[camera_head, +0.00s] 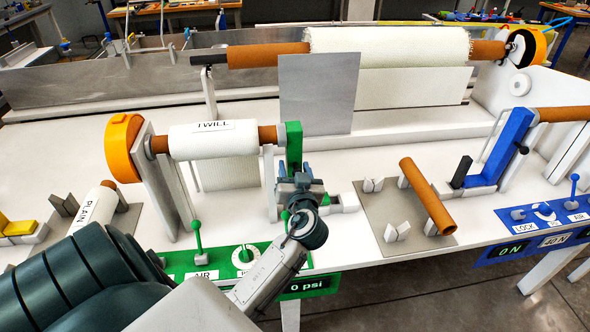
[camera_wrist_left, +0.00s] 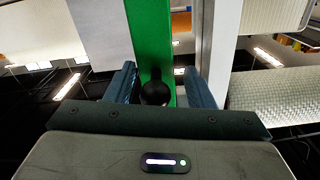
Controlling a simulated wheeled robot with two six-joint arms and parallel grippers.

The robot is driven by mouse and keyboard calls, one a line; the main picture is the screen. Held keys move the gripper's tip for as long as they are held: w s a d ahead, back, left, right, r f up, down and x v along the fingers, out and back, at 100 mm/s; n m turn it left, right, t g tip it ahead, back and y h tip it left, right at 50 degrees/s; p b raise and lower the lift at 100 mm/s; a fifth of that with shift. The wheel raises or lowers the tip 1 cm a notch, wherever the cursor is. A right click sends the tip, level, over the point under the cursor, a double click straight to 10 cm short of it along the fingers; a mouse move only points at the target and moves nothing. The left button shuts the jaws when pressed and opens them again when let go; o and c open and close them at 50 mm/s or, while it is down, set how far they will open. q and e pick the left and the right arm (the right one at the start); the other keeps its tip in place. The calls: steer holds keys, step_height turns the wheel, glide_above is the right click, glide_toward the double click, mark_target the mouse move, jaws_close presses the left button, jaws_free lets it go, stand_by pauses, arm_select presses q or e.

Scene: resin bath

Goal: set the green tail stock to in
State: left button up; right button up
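The green tail stock (camera_head: 294,142) stands upright at the right end of the TWILL roll (camera_head: 213,139), close to the brown core's end. I cannot tell whether it touches the core. My left gripper (camera_head: 296,173) is at the tail stock's lower part and hides some of it. In the left wrist view, the green post (camera_wrist_left: 152,35) and a dark round knob (camera_wrist_left: 154,92) lie between the two blue fingers of my left gripper (camera_wrist_left: 161,75). The fingers are apart, with a gap to the right of the post. My right gripper is not in view.
The green control panel (camera_head: 262,262) with a lever (camera_head: 197,237) and dial is below the roll. A grey plate with a brown tube (camera_head: 427,196) lies to the right. The blue tail stock (camera_head: 508,148) stands farther right. A grey sheet (camera_head: 318,93) hangs behind.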

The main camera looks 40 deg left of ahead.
arm_select(q)
steer(key=shift+s+d+f, duration=0.1)
steer(key=shift+s+d, duration=0.05)
steer(key=shift+d, duration=0.05)
steer(key=b+v, duration=0.4)
steer(key=v, duration=0.6)
steer(key=shift+s, duration=0.15)
